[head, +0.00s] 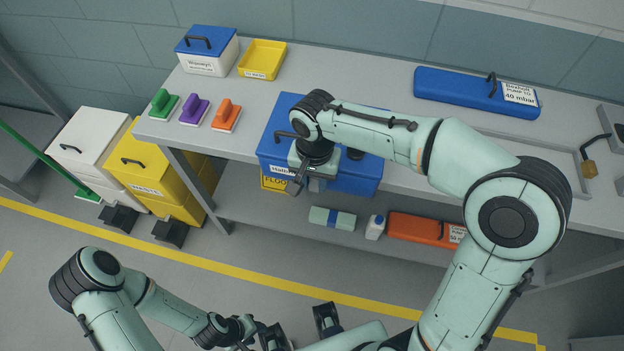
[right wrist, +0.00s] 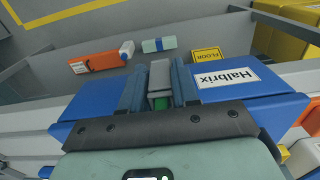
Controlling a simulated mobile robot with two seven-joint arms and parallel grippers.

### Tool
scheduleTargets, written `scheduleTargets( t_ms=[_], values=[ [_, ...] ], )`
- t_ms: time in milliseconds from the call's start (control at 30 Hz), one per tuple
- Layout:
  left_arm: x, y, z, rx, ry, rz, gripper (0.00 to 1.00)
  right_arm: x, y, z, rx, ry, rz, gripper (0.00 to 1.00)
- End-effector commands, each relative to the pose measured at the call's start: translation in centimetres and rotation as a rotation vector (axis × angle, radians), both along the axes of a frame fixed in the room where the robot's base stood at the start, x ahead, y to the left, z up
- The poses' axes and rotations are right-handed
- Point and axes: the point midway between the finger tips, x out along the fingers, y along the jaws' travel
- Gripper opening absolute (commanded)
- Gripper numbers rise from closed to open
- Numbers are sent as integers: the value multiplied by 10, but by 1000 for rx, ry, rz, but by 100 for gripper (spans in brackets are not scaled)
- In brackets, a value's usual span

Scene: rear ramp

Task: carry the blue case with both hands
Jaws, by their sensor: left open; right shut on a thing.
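The blue case (head: 350,183) with a "Halbrix" label lies on the bench top at its front edge. A dark handle shows on its left part; my right arm hides much of its middle. The case also fills both sides of the right wrist view (right wrist: 265,108). My right gripper (head: 300,181) is at the case's front side. In the right wrist view, its fingers (right wrist: 160,85) are closed around a grey part with some green at the case's front. My left gripper (head: 298,332) is low in front of the bench, open and empty, apart from the case.
On the bench (head: 410,125) stand a blue-lidded box (head: 208,57), a yellow tray (head: 263,59), several coloured handled blocks and a long blue case (head: 450,92). Below are an orange case (head: 415,228) and a white bottle (head: 375,228).

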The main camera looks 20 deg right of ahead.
Motion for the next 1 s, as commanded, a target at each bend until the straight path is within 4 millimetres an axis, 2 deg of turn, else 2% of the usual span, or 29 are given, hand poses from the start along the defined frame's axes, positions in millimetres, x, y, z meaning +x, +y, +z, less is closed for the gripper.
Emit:
scheduleTargets(
  t_ms=[533, 567, 600, 633, 1000],
  values=[
    [1, 0, 1, 0, -1, -1, 43, 2, -2, 1, 0, -4, 3, 0],
    [1, 0, 1, 0, -1, -1, 43, 2, -2, 1, 0, -4, 4, 40],
    [1, 0, 1, 0, -1, -1, 43, 2, -2, 1, 0, -4, 3, 53],
    [1, 0, 1, 0, -1, -1, 43, 2, -3, 1, 0, -4, 3, 60],
    [1, 0, 2, 0, -1, -1, 43, 2, -2, 6, 0, -4, 3, 60]
  ],
)
